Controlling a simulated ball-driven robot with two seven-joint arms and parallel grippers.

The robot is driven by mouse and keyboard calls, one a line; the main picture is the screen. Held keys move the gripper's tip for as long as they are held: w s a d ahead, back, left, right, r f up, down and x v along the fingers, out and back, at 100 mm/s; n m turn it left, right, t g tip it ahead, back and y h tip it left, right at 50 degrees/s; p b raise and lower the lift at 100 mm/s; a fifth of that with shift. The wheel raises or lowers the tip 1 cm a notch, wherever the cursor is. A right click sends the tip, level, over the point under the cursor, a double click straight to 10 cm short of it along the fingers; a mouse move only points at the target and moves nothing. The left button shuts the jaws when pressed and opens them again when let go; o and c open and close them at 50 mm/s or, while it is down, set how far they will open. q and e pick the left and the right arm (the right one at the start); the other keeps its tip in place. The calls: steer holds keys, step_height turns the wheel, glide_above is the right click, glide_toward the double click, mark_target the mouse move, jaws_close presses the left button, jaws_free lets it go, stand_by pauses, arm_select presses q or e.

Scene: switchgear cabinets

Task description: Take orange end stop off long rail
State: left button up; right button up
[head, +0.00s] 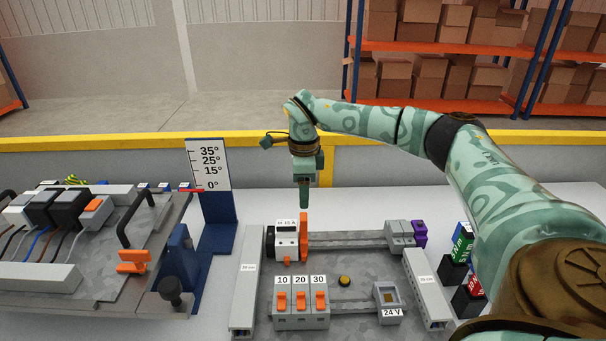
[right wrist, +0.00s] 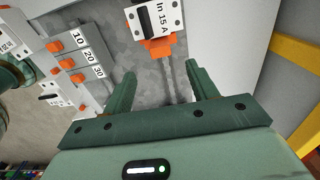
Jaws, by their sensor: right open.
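The orange end stop (head: 304,238) stands upright on the long rail (head: 350,240), against the right side of the In 15 A breaker (head: 286,243). In the right wrist view the orange end stop (right wrist: 160,46) shows beside the breaker (right wrist: 152,18), just beyond the fingertips and between their lines. My right gripper (head: 304,210) points down above the end stop in the head view. Its two fingers (right wrist: 160,70) are apart with nothing between them. In the head view the fingers overlap, so the exact gap to the end stop is unclear. My left gripper does not show.
Grey and purple terminal blocks (head: 405,235) sit at the rail's right end. Switches marked 10, 20, 30 (head: 300,300) and a 24 V socket (head: 389,300) lie in front. Ducts (head: 246,280) flank the plate. A tilted panel (head: 100,265) and angle gauge (head: 208,165) stand left.

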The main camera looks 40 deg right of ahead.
mark_target(303, 216)
step_height(303, 216, down, 10)
steer(key=shift+f+b, duration=0.25)
steer(key=shift+b, duration=0.65)
steer(key=shift+f, duration=0.4)
steer(key=c, duration=1.2)
steer(key=shift+o, duration=0.2)
steer(key=shift+r, duration=0.1)
steer(key=shift+r+p, duration=0.6)
steer(key=shift+p, duration=0.2)
steer(key=shift+r, duration=0.1)
steer(key=shift+r+p, duration=2.2)
steer(key=shift+p, duration=0.1)
